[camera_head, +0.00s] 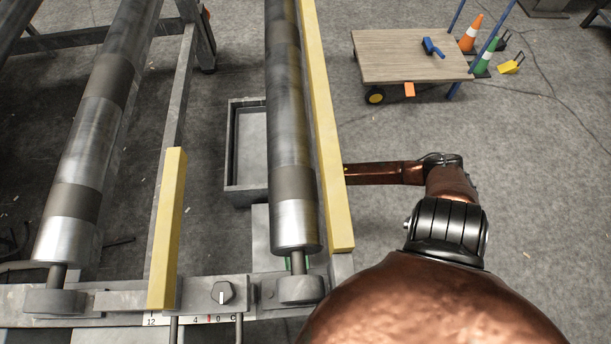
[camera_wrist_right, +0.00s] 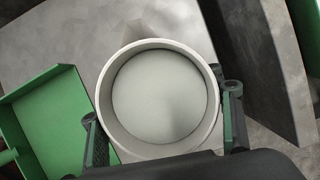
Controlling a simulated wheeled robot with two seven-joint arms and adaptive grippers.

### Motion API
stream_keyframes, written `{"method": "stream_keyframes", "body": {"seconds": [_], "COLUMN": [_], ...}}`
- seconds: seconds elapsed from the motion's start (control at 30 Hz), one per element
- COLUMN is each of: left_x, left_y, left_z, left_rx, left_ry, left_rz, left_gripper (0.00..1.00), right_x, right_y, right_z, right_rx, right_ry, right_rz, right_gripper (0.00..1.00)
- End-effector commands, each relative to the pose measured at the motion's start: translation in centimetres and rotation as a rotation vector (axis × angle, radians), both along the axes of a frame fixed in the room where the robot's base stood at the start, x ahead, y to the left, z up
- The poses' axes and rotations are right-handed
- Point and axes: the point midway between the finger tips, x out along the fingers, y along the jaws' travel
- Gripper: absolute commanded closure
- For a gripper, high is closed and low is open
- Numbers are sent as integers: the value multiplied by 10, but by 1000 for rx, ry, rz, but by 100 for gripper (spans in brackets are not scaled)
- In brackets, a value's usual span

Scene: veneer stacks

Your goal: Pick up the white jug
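In the right wrist view, the white jug (camera_wrist_right: 160,95) is seen from above as a round pale rim with a smooth light grey inside. My right gripper (camera_wrist_right: 165,130) has one finger on the lower left of the jug and one on its right. The fingers are far apart, close to the jug's wall; I cannot tell whether they press on it. In the head view, my right arm reaches left behind the yellow bar and the roller, which hide its gripper and the jug. My left gripper is not in view.
A green tray (camera_wrist_right: 45,120) lies left of the jug in the wrist view. In the head view, a steel roller (camera_head: 290,130), a yellow bar (camera_head: 325,120) and a grey tray (camera_head: 232,150) are close to my arm. A wooden-topped cart (camera_head: 400,60) stands behind. Open floor lies right.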

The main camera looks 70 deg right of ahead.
Motion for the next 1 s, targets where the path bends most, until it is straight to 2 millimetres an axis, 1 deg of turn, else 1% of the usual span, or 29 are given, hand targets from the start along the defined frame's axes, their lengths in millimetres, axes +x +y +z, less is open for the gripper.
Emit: {"method": "stream_keyframes", "body": {"seconds": [0.03, 0.07, 0.5, 0.87, 1.0], "left_x": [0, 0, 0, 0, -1], "left_y": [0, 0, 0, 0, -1], "left_z": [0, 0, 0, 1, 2], "left_rx": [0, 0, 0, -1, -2], "left_ry": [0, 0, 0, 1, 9], "left_rz": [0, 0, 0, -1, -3], "left_gripper": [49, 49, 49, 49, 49], "right_x": [0, 0, 0, 0, 1], "right_y": [0, 0, -1, -1, 0], "right_z": [0, 0, 0, 1, 5], "right_rx": [0, 0, -1, 0, -1], "right_ry": [1, 1, 1, -1, -1], "right_rz": [0, 0, 0, 0, 1], "right_gripper": [46, 48, 78, 78, 78]}}
